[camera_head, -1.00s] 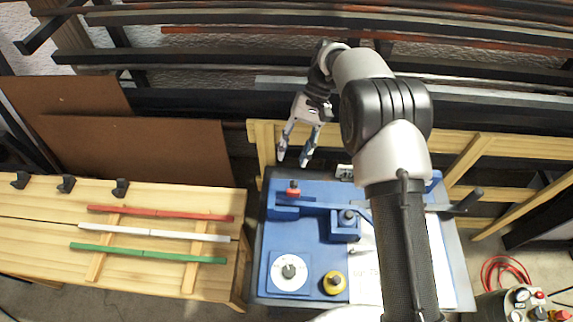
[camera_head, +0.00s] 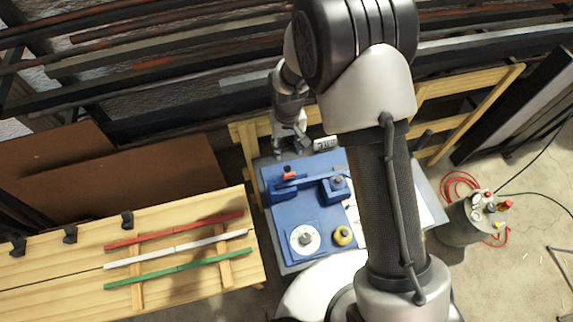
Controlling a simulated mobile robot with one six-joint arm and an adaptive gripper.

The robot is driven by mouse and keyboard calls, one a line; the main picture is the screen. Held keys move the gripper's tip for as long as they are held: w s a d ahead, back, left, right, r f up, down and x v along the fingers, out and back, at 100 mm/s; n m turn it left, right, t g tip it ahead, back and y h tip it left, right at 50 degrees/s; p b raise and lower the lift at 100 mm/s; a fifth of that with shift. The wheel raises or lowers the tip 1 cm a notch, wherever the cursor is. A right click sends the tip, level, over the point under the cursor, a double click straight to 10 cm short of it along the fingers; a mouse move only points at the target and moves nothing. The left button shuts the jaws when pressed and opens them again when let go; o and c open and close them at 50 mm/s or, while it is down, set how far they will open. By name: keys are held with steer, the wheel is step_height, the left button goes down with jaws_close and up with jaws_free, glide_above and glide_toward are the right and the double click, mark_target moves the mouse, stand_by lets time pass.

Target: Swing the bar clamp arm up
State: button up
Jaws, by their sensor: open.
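A blue bar clamp arm (camera_head: 315,177) lies low across the blue fixture (camera_head: 275,212) on the work table. A red knob (camera_head: 289,172) stands near its left end, and a blue block with a dark knob (camera_head: 337,189) stands beside it on the right. My gripper (camera_head: 290,150) is open and empty, just behind the fixture's back edge, near the red knob. I see no contact with the clamp arm.
A small display (camera_head: 325,143) is at the back. The left wooden bench (camera_head: 50,272) bears red, white and green laths. A grey canister (camera_head: 470,222) stands right.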

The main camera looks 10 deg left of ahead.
mark_target(288, 172)
step_height(288, 172, down, 12)
steer(key=shift+f+b, duration=0.15)
steer(key=shift+b, duration=0.55)
steer(key=shift+c, duration=0.6)
steer(key=c, duration=0.6)
steer(key=g+b, duration=0.1)
steer(key=b, duration=0.2)
steer(key=w+f+g+h+b, duration=0.1)
steer(key=g+b, duration=0.1)
steer(key=b, duration=0.1)
steer(key=w+a+g+h+b, duration=0.1)
steer(key=b, duration=0.1)
steer(key=shift+w+a+f+g+b, duration=0.1)
steer(key=shift+w+f+g+b, duration=0.05)
steer(key=shift+f+g+b, duration=0.2)
steer(key=shift+c, duration=0.2)
steer(key=shift+r, duration=0.25)
